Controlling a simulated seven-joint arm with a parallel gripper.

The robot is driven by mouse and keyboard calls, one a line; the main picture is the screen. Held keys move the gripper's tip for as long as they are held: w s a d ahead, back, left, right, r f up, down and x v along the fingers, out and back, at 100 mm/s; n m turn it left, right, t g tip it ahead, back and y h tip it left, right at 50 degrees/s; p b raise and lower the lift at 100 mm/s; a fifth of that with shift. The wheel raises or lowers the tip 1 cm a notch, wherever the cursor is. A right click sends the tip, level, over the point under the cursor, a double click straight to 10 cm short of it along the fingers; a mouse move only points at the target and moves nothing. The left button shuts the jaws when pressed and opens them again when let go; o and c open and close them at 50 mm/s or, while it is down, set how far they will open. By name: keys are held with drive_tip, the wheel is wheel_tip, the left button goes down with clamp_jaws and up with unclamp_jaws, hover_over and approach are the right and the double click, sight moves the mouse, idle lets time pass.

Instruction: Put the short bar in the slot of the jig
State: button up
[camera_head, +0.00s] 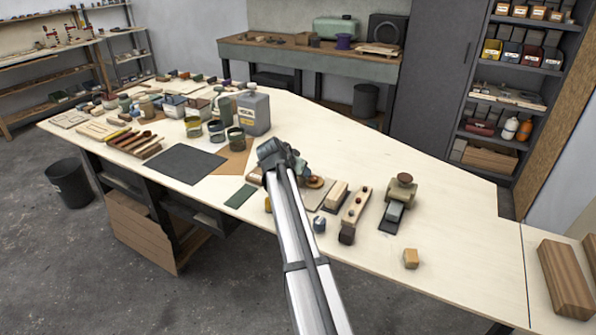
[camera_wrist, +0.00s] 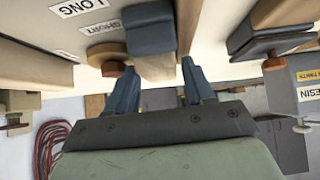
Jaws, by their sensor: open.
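In the wrist view my gripper (camera_wrist: 159,68) is open, its two blue-grey fingers apart. A pale wooden block (camera_wrist: 155,68) shows between and beyond the fingertips; I cannot tell if they touch it. A blue-grey block (camera_wrist: 150,30) lies just beyond it, next to a tag reading SHORT (camera_wrist: 103,26). A tag reading LONG (camera_wrist: 80,6) is on a pale surface at the upper left. I cannot tell for sure which piece is the short bar or the jig. In the head view my gripper (camera_head: 280,155) is over the middle of the bench, and my arm hides what lies under it.
Right of my arm on the bench (camera_head: 460,240) stand a wooden block (camera_head: 336,194), a strip with dark knobs (camera_head: 356,206), and a knobbed wooden device (camera_head: 401,190). A small wooden cube (camera_head: 411,258) lies nearer. A grey can (camera_head: 254,113) stands behind my gripper.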

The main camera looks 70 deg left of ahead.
drive_tip(key=v, duration=1.2)
drive_tip(key=shift+r, duration=0.1)
